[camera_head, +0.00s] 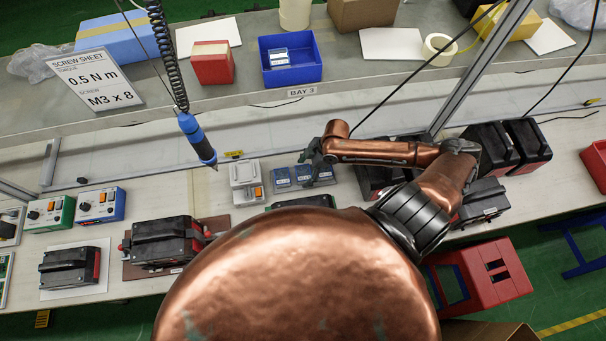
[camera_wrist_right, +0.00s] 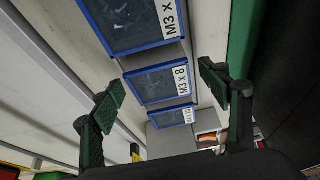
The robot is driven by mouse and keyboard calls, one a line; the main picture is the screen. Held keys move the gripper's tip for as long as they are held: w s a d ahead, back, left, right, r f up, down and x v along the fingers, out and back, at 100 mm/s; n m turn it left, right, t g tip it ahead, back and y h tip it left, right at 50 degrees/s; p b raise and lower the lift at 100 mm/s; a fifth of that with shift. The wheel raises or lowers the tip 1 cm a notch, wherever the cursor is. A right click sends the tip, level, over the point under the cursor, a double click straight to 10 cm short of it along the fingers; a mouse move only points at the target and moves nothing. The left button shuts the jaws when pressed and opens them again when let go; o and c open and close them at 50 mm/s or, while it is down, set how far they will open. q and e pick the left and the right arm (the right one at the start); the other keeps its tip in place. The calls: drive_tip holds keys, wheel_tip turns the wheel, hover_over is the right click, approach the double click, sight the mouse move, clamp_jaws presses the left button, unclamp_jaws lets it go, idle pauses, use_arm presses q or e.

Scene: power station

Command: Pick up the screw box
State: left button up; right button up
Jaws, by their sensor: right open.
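Three small blue-edged screw boxes (camera_head: 280,177) sit in a row on the lower bench. In the right wrist view, three such boxes show, with the middle one (camera_wrist_right: 158,86) labelled M3 x 8. My right gripper (camera_head: 314,156) is at the back of the row, near its right end. In the right wrist view the gripper (camera_wrist_right: 161,80) is open, with its fingers apart on either side of the row and nothing clearly held. Another screw box lies in the blue bin (camera_head: 291,72) on the upper shelf. My left gripper is not in view.
A blue electric screwdriver (camera_head: 197,139) hangs on a coiled cord left of the row. A grey-white device (camera_head: 246,183) stands just left of the boxes. Black-and-red units (camera_head: 506,147) stand to the right. The upper shelf edge (camera_head: 230,106) runs behind.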

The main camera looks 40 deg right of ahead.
drive_tip(key=shift+c, duration=0.7)
drive_tip(key=c, duration=1.2)
drive_tip(key=shift+o, duration=0.2)
